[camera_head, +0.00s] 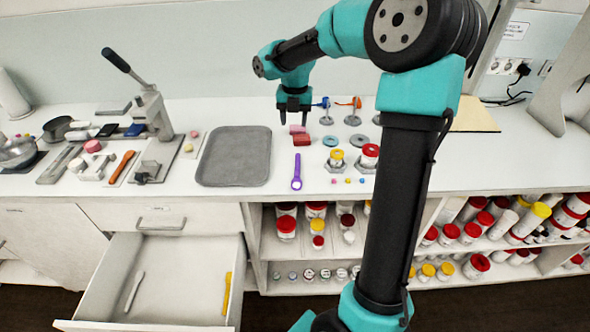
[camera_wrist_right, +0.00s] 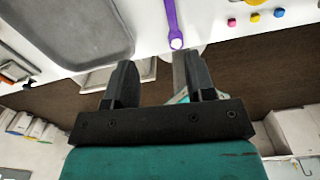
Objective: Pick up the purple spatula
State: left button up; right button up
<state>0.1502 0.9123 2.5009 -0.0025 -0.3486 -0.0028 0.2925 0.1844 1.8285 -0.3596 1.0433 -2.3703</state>
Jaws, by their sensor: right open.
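The purple spatula (camera_head: 296,172) lies on the white countertop, just right of the grey tray, with its long side running toward the front edge. It also shows at the top of the right wrist view (camera_wrist_right: 173,22), beyond the fingertips. My right gripper (camera_head: 293,112) hangs above the counter near the red blocks, behind the spatula in the head view. In the right wrist view its two dark fingers (camera_wrist_right: 160,75) are apart with nothing between them. My left gripper is not in view.
A grey tray (camera_head: 235,157) lies left of the spatula. Red blocks (camera_head: 301,138), jars (camera_head: 369,155) and small coloured pieces are behind it and to its right. A lever press (camera_head: 152,112) stands at left. An open drawer (camera_head: 165,275) juts out below the counter.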

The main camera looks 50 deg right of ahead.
jog(key=shift+s+d+r+n, duration=0.3)
jog(key=shift+d+r, duration=0.05)
jog(key=shift+d, duration=0.2)
send_over(297, 164)
jog(key=f, duration=1.2)
jog(key=shift+w+d+f, duration=0.15)
jog(key=shift+d+f, duration=0.05)
jog(key=shift+d, duration=0.1)
jog(key=shift+a+f, duration=0.2)
jog(key=shift+f, duration=2.35)
